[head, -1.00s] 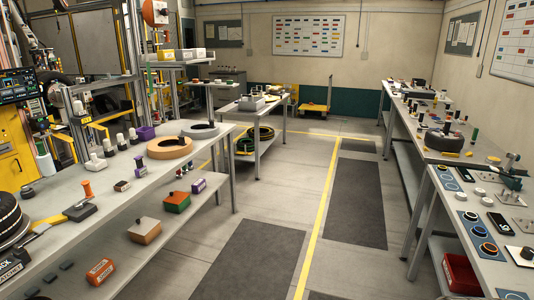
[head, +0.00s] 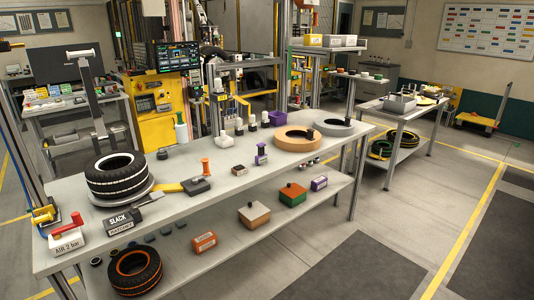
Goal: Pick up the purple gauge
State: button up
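A small upright purple piece (head: 261,150) with a dark lower part stands on the grey workbench (head: 222,190), in front of the tan ring. It looks like the purple gauge, but it is too small to make out a dial. Other purple things are an open bin (head: 277,117) at the bench's back edge and a small box (head: 319,183) on the lower shelf. My gripper is not in view.
Near the purple piece are an orange-topped post (head: 205,167), a small brown-topped block (head: 239,170), a tan ring (head: 298,138) and a grey ring (head: 334,127). A tyre (head: 119,175) stands at the bench's left. Floor in front right is clear.

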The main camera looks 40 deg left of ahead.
aim_at(261, 158)
jog(key=u, duration=0.35)
jog(key=i, duration=1.6)
jog(key=u, duration=0.8)
jog(key=i, duration=0.7)
jog(key=u, duration=0.85)
jog(key=i, duration=0.6)
jog(key=u, duration=0.7)
jog(key=i, duration=0.75)
jog(key=u, duration=0.35)
